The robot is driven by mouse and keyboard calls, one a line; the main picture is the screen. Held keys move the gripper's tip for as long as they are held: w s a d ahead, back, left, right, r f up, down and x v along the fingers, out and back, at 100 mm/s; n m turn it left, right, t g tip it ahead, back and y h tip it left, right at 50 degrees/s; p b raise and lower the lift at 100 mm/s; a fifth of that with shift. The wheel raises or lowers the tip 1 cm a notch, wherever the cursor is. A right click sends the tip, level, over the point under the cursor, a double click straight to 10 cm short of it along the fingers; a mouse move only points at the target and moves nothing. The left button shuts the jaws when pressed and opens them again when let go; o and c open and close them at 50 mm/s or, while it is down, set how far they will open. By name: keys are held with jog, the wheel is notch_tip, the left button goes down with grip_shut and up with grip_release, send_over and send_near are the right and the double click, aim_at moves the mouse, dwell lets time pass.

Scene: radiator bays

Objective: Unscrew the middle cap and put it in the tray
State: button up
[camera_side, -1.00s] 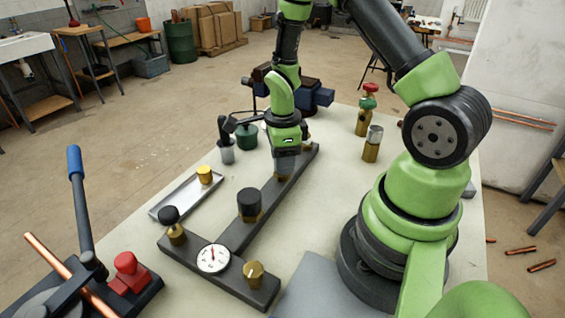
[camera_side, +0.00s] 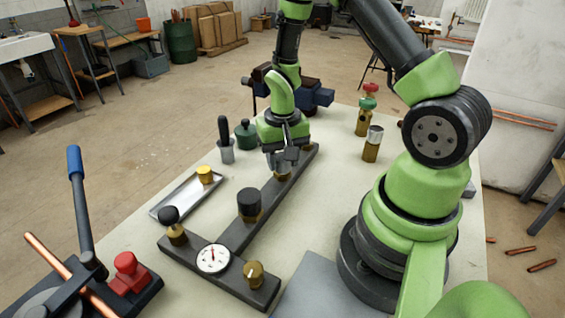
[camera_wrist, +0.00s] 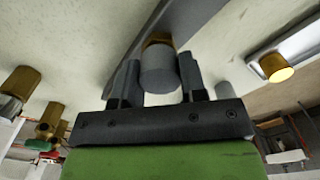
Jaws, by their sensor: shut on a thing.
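The middle cap (camera_wrist: 158,72) is a plain grey cylinder above a brass fitting (camera_wrist: 157,41) on the long dark bar (camera_side: 232,238). My gripper (camera_side: 282,163) points down at the bar and is shut on this cap, with one finger on each side in the wrist view. In the side view my fingers mostly hide the cap, and I cannot tell whether it is still threaded on. The silver tray (camera_side: 178,203) lies left of the bar and holds a yellow cap (camera_side: 205,174) at its far end.
A black cap (camera_side: 249,203) stands nearer on the bar. The near crosspiece bears a black knob (camera_side: 169,215), a dial gauge (camera_side: 213,258) and a brass knob (camera_side: 253,273). Brass valves (camera_side: 371,146) stand right.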

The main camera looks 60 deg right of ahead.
jog(key=n, duration=0.5)
jog(key=o, duration=0.9)
